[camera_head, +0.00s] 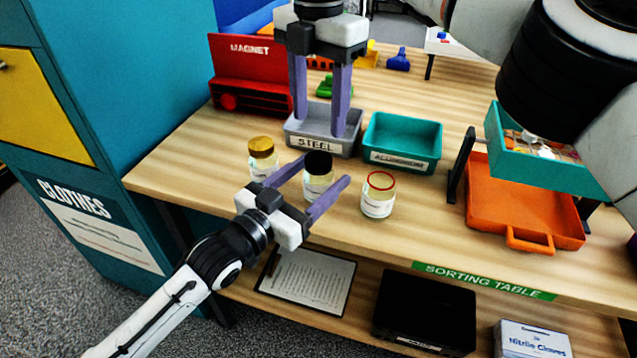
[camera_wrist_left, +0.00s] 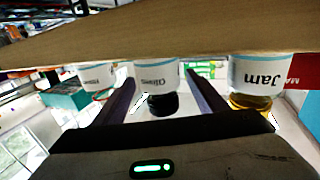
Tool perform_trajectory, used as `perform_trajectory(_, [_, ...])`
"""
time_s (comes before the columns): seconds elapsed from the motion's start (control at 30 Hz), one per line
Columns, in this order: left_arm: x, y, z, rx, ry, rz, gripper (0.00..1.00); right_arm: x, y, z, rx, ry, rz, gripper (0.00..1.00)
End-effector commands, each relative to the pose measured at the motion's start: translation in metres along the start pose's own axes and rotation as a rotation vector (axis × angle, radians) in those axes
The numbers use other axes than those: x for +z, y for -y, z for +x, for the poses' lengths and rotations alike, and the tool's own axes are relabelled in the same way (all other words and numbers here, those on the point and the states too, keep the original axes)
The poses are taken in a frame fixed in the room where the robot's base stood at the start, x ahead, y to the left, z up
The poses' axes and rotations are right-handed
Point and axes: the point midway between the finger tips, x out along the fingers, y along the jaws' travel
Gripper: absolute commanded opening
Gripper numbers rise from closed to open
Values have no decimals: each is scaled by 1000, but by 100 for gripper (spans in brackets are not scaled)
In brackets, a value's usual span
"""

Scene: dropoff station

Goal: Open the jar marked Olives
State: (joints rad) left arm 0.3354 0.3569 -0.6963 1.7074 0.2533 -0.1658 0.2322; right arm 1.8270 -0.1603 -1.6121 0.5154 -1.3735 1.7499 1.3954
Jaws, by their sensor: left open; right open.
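The Olives jar (camera_head: 318,178) has a black lid and stands upright on the table, the middle one of three jars. In the left wrist view, which is upside down, its label reads Olives (camera_wrist_left: 153,76). My left gripper (camera_head: 324,170) is open, with one finger on each side of this jar; I cannot tell whether either finger touches it. The fingers also show in the left wrist view (camera_wrist_left: 162,90). My right gripper (camera_head: 320,127) is open and empty, pointing down over the grey STEEL bin (camera_head: 295,140), behind the jar.
The gold-lidded Jam jar (camera_head: 263,160) stands to the left, and a jar with a red rim (camera_head: 378,196) to the right. Behind are a teal ALUMINIUM bin (camera_head: 403,158) and a red MAGNET box (camera_head: 225,75). An orange tray (camera_head: 525,215) lies at right.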

Motion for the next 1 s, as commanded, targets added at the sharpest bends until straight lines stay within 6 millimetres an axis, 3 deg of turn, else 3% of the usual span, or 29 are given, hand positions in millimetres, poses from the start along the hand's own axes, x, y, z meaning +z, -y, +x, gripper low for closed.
perform_trajectory(0.37, [0, 0, 6, 1, 1, 1, 66, 0, 0, 0, 0, 0, 0, 52])
perform_trajectory(0.73, [0, 0, 6, 0, 1, 1, 3, 0, 0, 0, 0, 0, 0, 52])
perform_trajectory(0.87, [0, 0, 6, 0, 1, 1, 0, 0, 0, 0, 0, 0, 22, 52])
perform_trajectory(1.0, [0, 0, 6, 0, 1, 1, 0, 0, 0, 0, 0, 0, 162, 52])
